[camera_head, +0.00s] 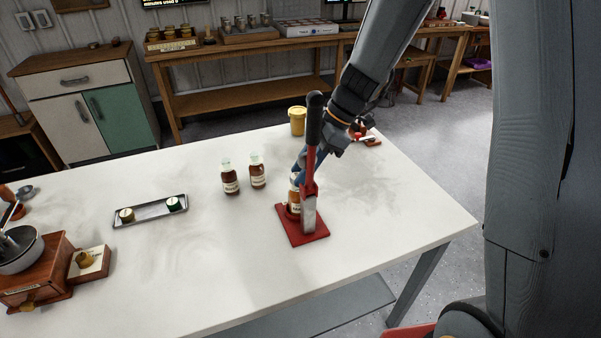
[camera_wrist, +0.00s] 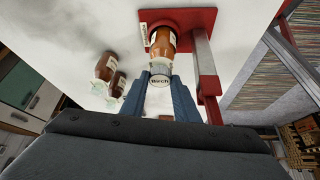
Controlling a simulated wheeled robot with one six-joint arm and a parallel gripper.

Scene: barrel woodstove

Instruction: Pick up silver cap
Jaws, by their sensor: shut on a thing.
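A silver cap marked "Birch" (camera_wrist: 160,80) shows in the wrist view at the neck end of an amber bottle (camera_wrist: 162,42). My gripper (camera_wrist: 160,88) has its two blue fingers on either side of the cap and is shut on it. In the head view my gripper (camera_head: 298,173) reaches down to the top of the bottle (camera_head: 293,208), which stands on the red base of a lever press (camera_head: 302,232). The cap is hidden there by my fingers and the press. I cannot tell whether the cap and bottle are apart.
The press's upright lever (camera_head: 314,125) stands right beside my gripper. Two amber bottles (camera_head: 230,180) (camera_head: 257,172) stand to the left. A yellow tub (camera_head: 297,121) is behind. The table's front middle is clear.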

